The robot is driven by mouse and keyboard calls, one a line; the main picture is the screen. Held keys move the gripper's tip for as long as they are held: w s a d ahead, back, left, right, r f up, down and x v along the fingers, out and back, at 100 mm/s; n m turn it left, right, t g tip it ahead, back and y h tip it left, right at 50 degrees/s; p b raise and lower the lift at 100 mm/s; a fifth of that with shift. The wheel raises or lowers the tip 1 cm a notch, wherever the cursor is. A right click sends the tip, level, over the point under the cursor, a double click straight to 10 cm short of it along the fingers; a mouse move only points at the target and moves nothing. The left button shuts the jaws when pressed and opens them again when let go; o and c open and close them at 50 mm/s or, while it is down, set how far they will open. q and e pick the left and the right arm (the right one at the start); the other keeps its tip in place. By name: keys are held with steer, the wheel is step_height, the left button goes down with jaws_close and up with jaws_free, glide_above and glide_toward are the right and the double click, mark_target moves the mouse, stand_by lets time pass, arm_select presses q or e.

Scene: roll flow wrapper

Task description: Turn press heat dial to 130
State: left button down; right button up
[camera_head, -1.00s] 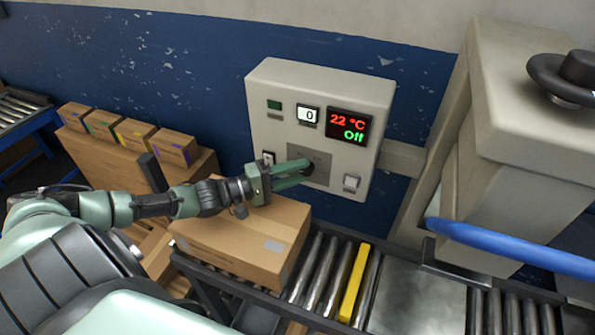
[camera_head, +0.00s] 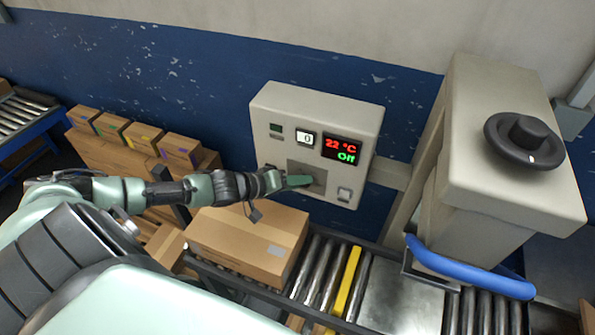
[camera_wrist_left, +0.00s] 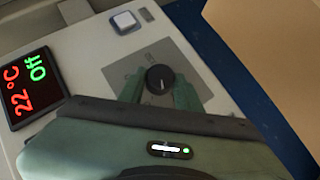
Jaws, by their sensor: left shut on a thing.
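A beige control box (camera_head: 270,103) on the blue wall carries a display (camera_head: 342,149) reading "22 °C" in red and "Off" in green. The display also shows at the left of the left wrist view (camera_wrist_left: 30,88). A small black dial (camera_wrist_left: 159,78) with a white pointer line sits on the box's grey square plate (camera_head: 318,175). My left gripper (camera_head: 303,181) is at this plate, and its two green fingers (camera_wrist_left: 160,90) are shut on the dial from both sides. In the head view the gripper hides the dial. My right gripper is not in view.
A white counter (camera_head: 305,138) reads 0, and a pale switch (camera_head: 344,194) sits lower right. A cardboard box (camera_head: 240,242) stands on the roller conveyor (camera_head: 318,270) below my left arm. At right is a beige press (camera_head: 455,155) with a large black knob (camera_head: 525,140) and blue handle (camera_head: 470,270).

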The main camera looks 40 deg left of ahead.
mark_target(306, 186)
arm_select(q)
steer(key=d+m+y+b, duration=0.1)
steer(key=m+y+b, duration=0.1)
steer(key=m+y, duration=0.2)
steer(key=d+f+m+g+y+b, duration=0.1)
steer(key=m+y+b, duration=0.2)
steer(key=y, duration=0.6)
steer(key=d+m+g+y+b, duration=0.1)
steer(key=m+y+b, duration=0.1)
steer(key=m+y, duration=0.3)
steer(key=shift+w+f+m+y, duration=0.3)
steer(key=shift+w+m+y, duration=0.1)
steer(key=shift+y, duration=0.7)
steer(key=m+y+b, duration=0.1)
steer(key=b, duration=0.2)
steer(key=shift+a+m+t, duration=0.1)
steer(key=shift+m+t, duration=0.2)
steer(key=shift+m, duration=0.1)
steer(key=shift+m+y+b, duration=0.4)
steer(key=shift+m+y, duration=0.1)
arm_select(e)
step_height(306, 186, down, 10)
arm_select(q)
steer(key=shift+t, duration=0.3)
steer(key=c, duration=1)
jaws_free()
